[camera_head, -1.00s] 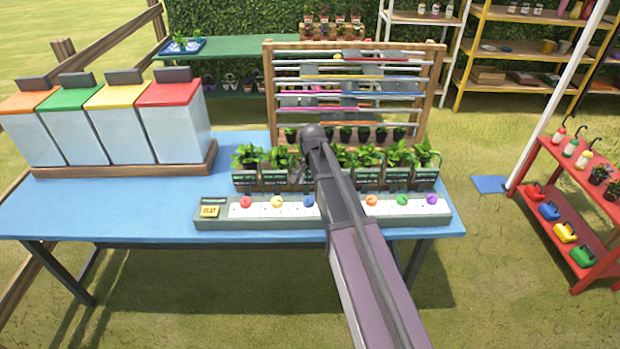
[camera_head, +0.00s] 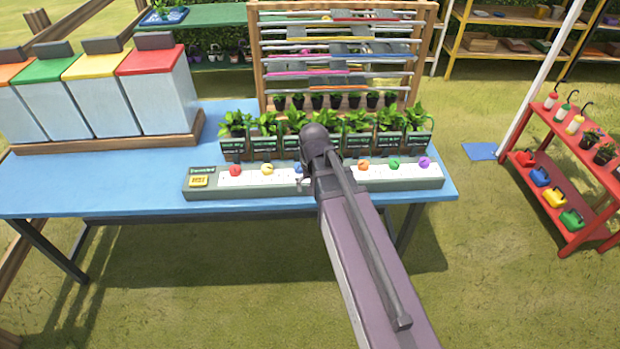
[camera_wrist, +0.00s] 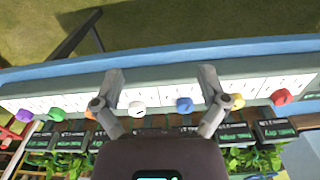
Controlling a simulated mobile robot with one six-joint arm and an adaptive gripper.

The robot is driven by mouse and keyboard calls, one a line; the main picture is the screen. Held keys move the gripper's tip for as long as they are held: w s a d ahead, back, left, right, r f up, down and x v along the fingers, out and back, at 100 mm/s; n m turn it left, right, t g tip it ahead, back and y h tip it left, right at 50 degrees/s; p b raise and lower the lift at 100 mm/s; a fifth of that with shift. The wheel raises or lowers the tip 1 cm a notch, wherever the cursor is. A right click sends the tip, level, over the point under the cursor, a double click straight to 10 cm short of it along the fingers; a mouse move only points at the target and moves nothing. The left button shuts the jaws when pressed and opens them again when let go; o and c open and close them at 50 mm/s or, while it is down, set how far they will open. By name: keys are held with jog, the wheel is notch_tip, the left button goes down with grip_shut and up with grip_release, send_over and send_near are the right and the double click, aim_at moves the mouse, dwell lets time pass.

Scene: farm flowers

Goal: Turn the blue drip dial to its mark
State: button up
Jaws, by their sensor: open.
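The drip panel (camera_head: 212,182) is a long grey-green strip along the front of the blue table, with a row of coloured dials on white plates. The blue dial (camera_head: 298,169) is partly hidden behind my arm in the head view. In the wrist view the blue dial (camera_wrist: 184,104) lies between my two spread fingers, nearer the right one, with the white dial (camera_wrist: 137,108) beside it near the left finger. My gripper (camera_wrist: 161,76) is open and empty above the panel. Its fingers appear apart from the blue dial. The blue dial's mark is too small to read.
Neighbouring dials are yellow (camera_head: 267,169), red (camera_head: 235,171) and orange (camera_head: 363,167). Potted plants (camera_head: 268,124) stand in a row close behind the panel, with a slatted rack (camera_head: 340,60) beyond. Lidded bins (camera_head: 155,90) stand at the left. The table's front edge is clear.

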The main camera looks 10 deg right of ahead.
jog(key=s+f+n+b, duration=0.1)
jog(key=s+n, duration=0.2)
jog(key=s, duration=0.4)
jog(key=shift+f, duration=0.3)
jog(key=shift+d, duration=0.1)
dwell(1.3)
